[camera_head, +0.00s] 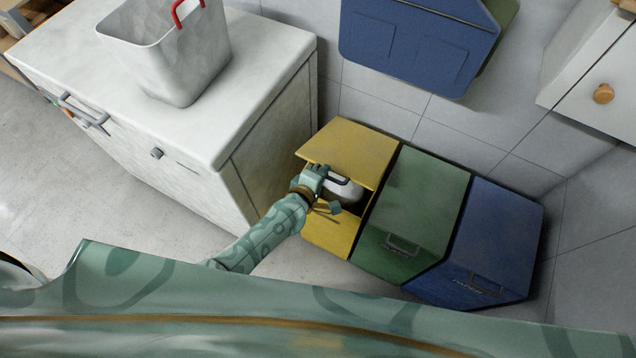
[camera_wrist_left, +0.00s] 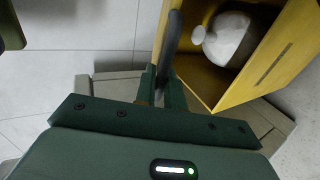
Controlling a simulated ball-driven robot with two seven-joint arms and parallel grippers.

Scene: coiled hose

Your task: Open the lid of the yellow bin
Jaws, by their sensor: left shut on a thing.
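The yellow bin (camera_head: 331,234) stands at the left of a row of three bins. Its yellow lid (camera_head: 352,146) is partly raised, with an open gap at the front. A white object (camera_head: 344,190) shows inside the bin, and also in the left wrist view (camera_wrist_left: 228,40). My left gripper (camera_head: 324,176) is shut on the dark lid handle (camera_head: 340,180) at the lid's front edge. The left wrist view shows the handle (camera_wrist_left: 171,45) between the fingers (camera_wrist_left: 161,84). My right gripper is not in view.
A green bin (camera_head: 420,195) and a blue bin (camera_head: 492,235) stand close on the right, lids shut. A white cabinet (camera_head: 250,110) with a basket (camera_head: 165,50) on top stands at the left. A blue wall-mounted box (camera_head: 415,45) hangs above and behind.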

